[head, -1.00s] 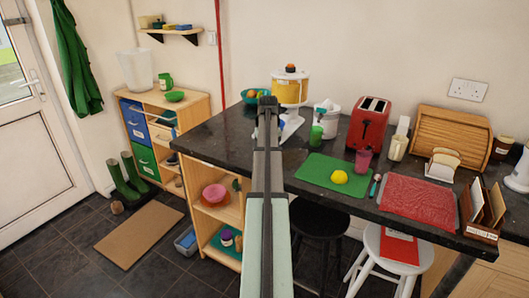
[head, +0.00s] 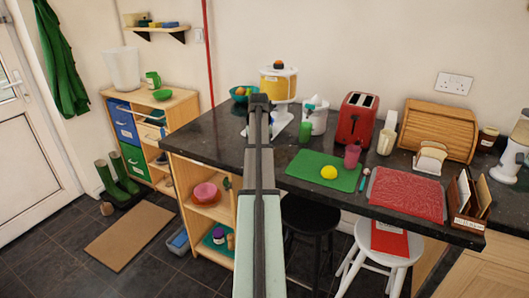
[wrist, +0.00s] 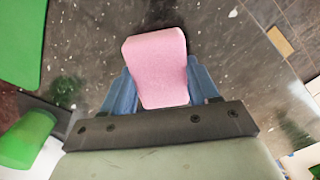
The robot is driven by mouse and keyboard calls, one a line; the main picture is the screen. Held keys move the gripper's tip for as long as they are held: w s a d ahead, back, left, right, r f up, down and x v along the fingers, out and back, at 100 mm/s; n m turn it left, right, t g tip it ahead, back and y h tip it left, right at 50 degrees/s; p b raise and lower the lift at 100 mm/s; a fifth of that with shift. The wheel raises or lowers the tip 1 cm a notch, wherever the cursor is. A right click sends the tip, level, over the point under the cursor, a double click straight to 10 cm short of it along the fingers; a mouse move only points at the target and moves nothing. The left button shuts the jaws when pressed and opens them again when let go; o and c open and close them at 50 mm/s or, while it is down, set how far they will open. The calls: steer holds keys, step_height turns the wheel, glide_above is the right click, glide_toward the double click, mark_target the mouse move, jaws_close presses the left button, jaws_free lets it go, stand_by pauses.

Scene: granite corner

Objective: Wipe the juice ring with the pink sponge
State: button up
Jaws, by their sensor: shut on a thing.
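The pink sponge (wrist: 156,62) is in the wrist view, between the blue fingers of my gripper (wrist: 161,84). The fingers press on its two sides and its far end sticks out past them. Dark speckled granite counter (wrist: 226,35) lies beneath the sponge; I cannot tell whether they touch. In the head view my arm hides the gripper and sponge near the counter's left part. I cannot make out a juice ring in either view; the sponge, gripper or arm may cover it.
A green cup (head: 305,132) stands right of my arm, near the white juicer (head: 279,84). The green mat (head: 315,170) holds a lemon (head: 329,172). The red toaster (head: 357,118) stands behind, a pink cup (head: 352,156) nearer. Bare counter (head: 205,135) lies left of my arm.

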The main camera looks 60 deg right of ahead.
steer(key=shift+w, duration=0.9)
steer(key=shift+w+f, duration=0.1)
steer(key=shift+w, duration=0.3)
steer(key=shift+w+r, duration=0.3)
steer(key=shift+w, duration=0.2)
steer(key=shift+s+r, duration=0.1)
steer(key=shift+r, duration=3.75)
